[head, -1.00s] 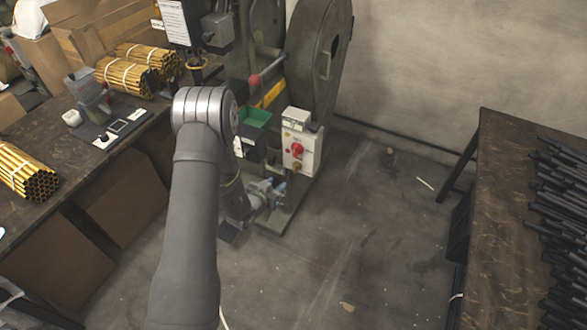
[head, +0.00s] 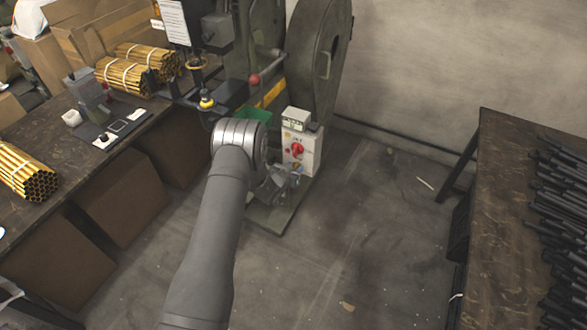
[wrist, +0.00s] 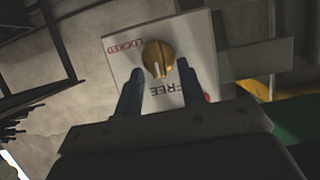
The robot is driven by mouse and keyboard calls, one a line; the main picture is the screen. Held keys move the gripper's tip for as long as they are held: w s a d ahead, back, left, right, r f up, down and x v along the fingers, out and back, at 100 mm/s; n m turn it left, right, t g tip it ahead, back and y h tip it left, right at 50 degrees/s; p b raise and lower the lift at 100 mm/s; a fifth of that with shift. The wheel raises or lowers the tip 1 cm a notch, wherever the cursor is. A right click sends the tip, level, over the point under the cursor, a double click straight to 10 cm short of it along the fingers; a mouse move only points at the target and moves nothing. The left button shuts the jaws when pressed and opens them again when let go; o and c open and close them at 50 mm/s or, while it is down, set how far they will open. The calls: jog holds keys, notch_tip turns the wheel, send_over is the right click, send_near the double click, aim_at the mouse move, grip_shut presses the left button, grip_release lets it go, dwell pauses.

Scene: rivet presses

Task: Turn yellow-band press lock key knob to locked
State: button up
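The yellow lock key knob (wrist: 158,58) sits on a white plate in the wrist view. The plate reads LOCKED on the left and FREE, upside down, below the knob. The knob's white mark points down toward FREE. My gripper (wrist: 159,68) is open, with one dark finger on each side of the knob's lower part and gaps showing; contact cannot be told. In the head view, my gripper (head: 282,179) is at the lower part of the white control box (head: 301,140), which has a red knob (head: 297,149). The press with the yellow band (head: 270,94) stands behind.
A green bin (head: 252,114) is left of the control box, partly behind my arm. A workbench (head: 60,130) with bundles of brass rods is at left. Another table (head: 500,240) with black rods is at right.

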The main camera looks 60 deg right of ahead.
jog(key=shift+d, duration=0.1)
grip_shut()
jog(key=shift+s, duration=0.15)
jog(key=shift+s+f+m+t, duration=0.15)
jog(key=shift+s+m+t, duration=0.15)
jog(key=shift+m+t, duration=0.7)
jog(key=m, duration=0.1)
jog(key=m+t, duration=0.2)
jog(key=m, duration=0.1)
jog(key=shift+s+f+h, duration=0.25)
jog(key=shift+s+h, duration=0.05)
jog(key=shift+s, duration=0.1)
jog(key=m+t, duration=0.1)
jog(key=m+h, duration=0.1)
jog(key=m, duration=0.1)
jog(key=shift+s+f+m+t, duration=0.15)
jog(key=shift+f+m+t, duration=0.15)
jog(key=shift+f+t, duration=0.1)
jog(key=shift+s+f+m+t+h, duration=0.15)
jog(key=shift+m+t+h, duration=0.15)
jog(key=shift+m, duration=0.65)
jog(key=shift+w+f+m+t+h, duration=0.15)
jog(key=shift+m+h, duration=0.25)
jog(key=shift+m, duration=0.55)
jog(key=shift+s, duration=0.1)
